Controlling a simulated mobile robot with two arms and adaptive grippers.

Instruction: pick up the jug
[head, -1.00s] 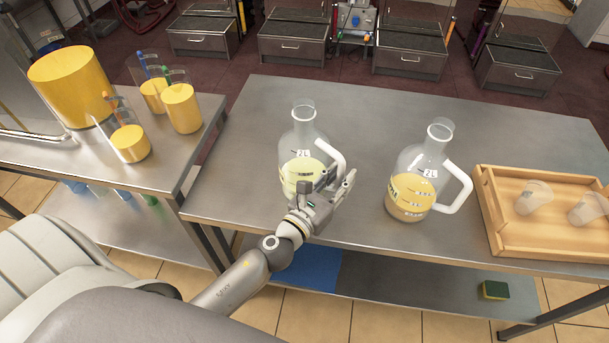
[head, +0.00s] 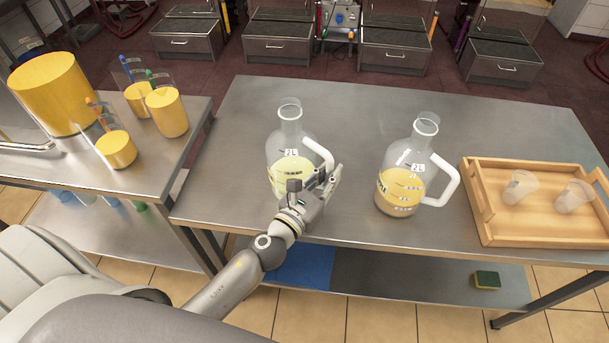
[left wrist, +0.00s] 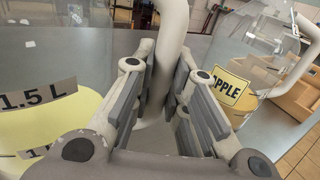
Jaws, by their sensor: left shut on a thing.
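The left jug (head: 288,150) is clear glass with a white handle (head: 320,153) and pale yellow liquid. It stands upright on the steel table. My left gripper (head: 321,187) is at its handle side, shut on the handle. In the left wrist view the handle (left wrist: 173,40) runs down between the fingers (left wrist: 165,85). A second clear jug (head: 407,165) with deeper yellow liquid stands apart to the right. Its yellow "APPLE" label (left wrist: 228,89) shows in the left wrist view. My right gripper is not in view.
A wooden tray (head: 480,205) with two clear cups (head: 518,187) is at the table's right. On the left table stand a large yellow container (head: 55,95) and several measuring cups (head: 166,112) with yellow contents. The steel table (head: 220,190) is clear behind the jugs.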

